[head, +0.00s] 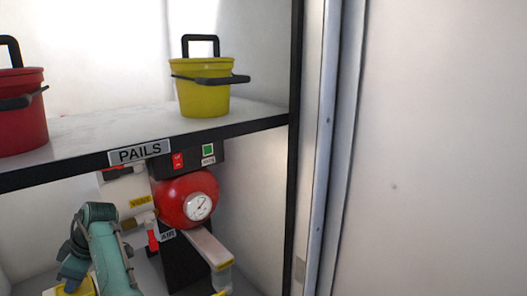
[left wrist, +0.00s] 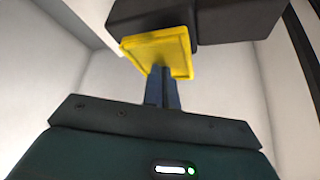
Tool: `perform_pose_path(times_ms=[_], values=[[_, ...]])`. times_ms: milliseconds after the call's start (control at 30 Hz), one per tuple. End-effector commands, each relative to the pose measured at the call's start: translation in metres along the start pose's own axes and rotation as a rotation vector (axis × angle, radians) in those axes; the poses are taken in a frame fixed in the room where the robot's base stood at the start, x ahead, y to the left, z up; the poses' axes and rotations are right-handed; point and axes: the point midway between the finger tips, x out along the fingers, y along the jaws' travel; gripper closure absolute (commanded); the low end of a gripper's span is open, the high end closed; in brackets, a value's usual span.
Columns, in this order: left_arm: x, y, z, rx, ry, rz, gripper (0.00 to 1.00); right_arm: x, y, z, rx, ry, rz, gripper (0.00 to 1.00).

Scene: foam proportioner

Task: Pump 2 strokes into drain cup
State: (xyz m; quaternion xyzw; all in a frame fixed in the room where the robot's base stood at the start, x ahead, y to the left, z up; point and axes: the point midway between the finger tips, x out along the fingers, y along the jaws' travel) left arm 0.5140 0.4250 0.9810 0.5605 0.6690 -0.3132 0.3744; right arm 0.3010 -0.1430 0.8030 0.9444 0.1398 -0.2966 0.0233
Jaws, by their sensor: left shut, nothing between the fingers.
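My left arm comes in at the lower left of the head view, bent downward, with the gripper end near the bottom edge. In the left wrist view my left gripper (left wrist: 162,80) is shut and empty. Its fingertips are at a yellow square plate (left wrist: 158,50); I cannot tell whether they touch. A yellow piece also shows below my wrist in the head view (head: 78,289). The red round tank with a gauge (head: 187,197) stands under the shelf. A pale cup-like piece (head: 222,280), possibly the drain cup, is under a grey arm's end, partly cut off. My right gripper is not seen.
The shelf labelled PAILS (head: 245,124) holds a red pail (head: 22,117) and a yellow pail (head: 203,92). A black switch box (head: 193,157) and a red lever (head: 153,238) are beneath it. A dark block (left wrist: 225,20) is beyond the yellow plate. A door edge stands right.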

Motion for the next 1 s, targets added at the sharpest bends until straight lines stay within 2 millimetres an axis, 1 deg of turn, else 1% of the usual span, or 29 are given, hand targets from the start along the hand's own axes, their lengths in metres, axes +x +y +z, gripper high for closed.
perform_pose_path(times_ms=[67, 233, 633, 1000], values=[[0.001, -0.001, 0.001, 0.002, -0.003, -0.004, 1.0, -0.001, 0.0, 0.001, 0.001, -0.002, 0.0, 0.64], [-0.003, -0.001, -0.001, 0.002, -0.003, -0.004, 1.0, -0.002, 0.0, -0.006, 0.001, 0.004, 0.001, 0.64], [-0.028, -0.001, -0.017, 0.002, -0.002, -0.003, 1.0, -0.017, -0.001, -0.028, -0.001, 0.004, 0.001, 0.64], [-0.048, 0.0, -0.029, 0.0, -0.001, -0.001, 1.0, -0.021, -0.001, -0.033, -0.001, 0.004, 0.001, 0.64]])
